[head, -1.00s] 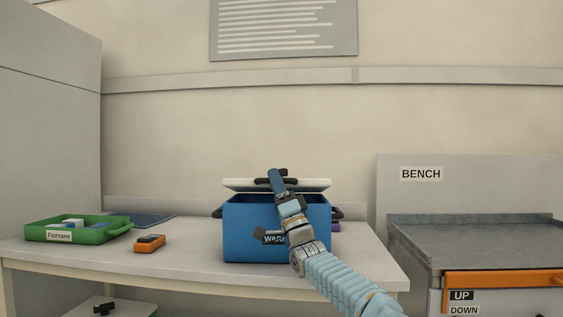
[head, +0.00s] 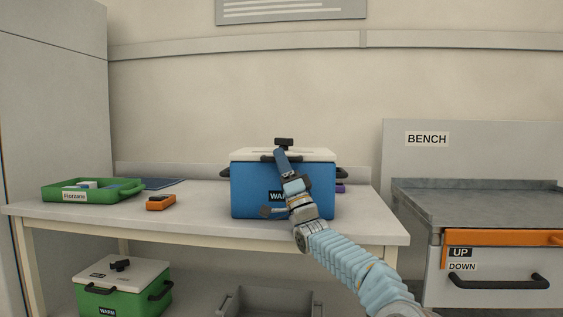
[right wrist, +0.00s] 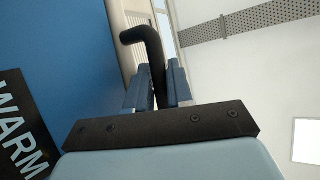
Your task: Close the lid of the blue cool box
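The blue cool box (head: 255,195) stands on the table, its front with a WARM label towards me. Its white lid (head: 312,155) lies flat on top, with no gap visible at the front edge. A black knob (head: 284,142) sits on the lid. My right gripper (head: 280,154) reaches up in front of the box to the lid's front edge. The left gripper is not in view.
A green tray (head: 105,192) and an orange device (head: 160,203) lie on the table (head: 200,220) at left. A green box (head: 135,297) and a grey bin (head: 270,300) are below. A bench (head: 475,205) with an orange bar (head: 500,238) stands at right.

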